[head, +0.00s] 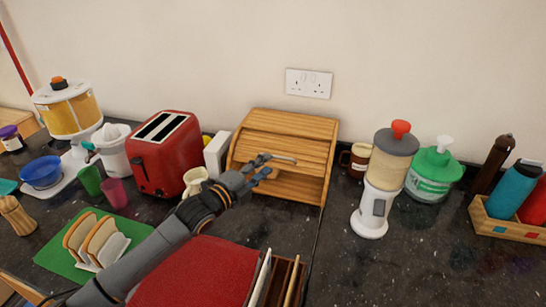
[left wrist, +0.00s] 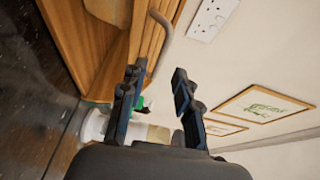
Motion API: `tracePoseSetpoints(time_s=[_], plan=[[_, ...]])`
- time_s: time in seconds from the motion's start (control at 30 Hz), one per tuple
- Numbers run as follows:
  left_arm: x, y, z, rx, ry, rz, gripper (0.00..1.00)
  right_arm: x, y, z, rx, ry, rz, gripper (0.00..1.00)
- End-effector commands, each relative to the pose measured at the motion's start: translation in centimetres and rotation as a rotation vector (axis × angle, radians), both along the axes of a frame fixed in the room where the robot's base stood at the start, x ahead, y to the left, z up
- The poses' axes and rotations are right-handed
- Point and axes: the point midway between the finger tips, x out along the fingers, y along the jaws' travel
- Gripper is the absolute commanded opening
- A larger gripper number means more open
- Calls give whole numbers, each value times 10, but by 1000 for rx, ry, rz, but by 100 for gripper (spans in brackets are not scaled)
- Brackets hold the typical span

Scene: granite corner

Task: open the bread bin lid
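The wooden bread bin (head: 313,180) stands against the wall at the middle of the counter; part of it shows at upper left in the left wrist view (left wrist: 75,35). Its slatted lid (head: 285,135) seems partly raised, with a gap below its lower edge. A curved grey handle (left wrist: 160,45) sticks out from the lid. My left gripper (head: 262,167) is at the front of the bin, close to the handle. In the left wrist view its fingers (left wrist: 158,90) are apart with nothing held; the handle lies just beyond the tips. My right gripper is not in view.
A red toaster (head: 165,155) and cream mug (head: 195,180) stand left of the bin. A brown mug (head: 356,158) and white dispenser (head: 378,190) stand to its right. A red-topped box (head: 200,275) and bread rack (head: 97,240) are in front.

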Motion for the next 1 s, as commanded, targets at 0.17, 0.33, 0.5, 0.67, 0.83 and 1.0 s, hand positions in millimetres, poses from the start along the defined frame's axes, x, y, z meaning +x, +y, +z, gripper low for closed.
tracePoseSetpoints(time_s=[0.17,0.33,0.5,0.67,0.83,1.0], plan=[[24,-16,0,0,1,0,32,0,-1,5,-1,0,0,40],[34,-23,-2,1,1,0,32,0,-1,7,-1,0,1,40],[37,-25,-2,1,1,0,32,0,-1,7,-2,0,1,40],[37,-25,-2,1,1,0,32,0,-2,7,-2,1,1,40],[37,-25,-3,1,1,0,1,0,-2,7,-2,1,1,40],[37,-25,-3,1,1,0,0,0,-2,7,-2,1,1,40]])
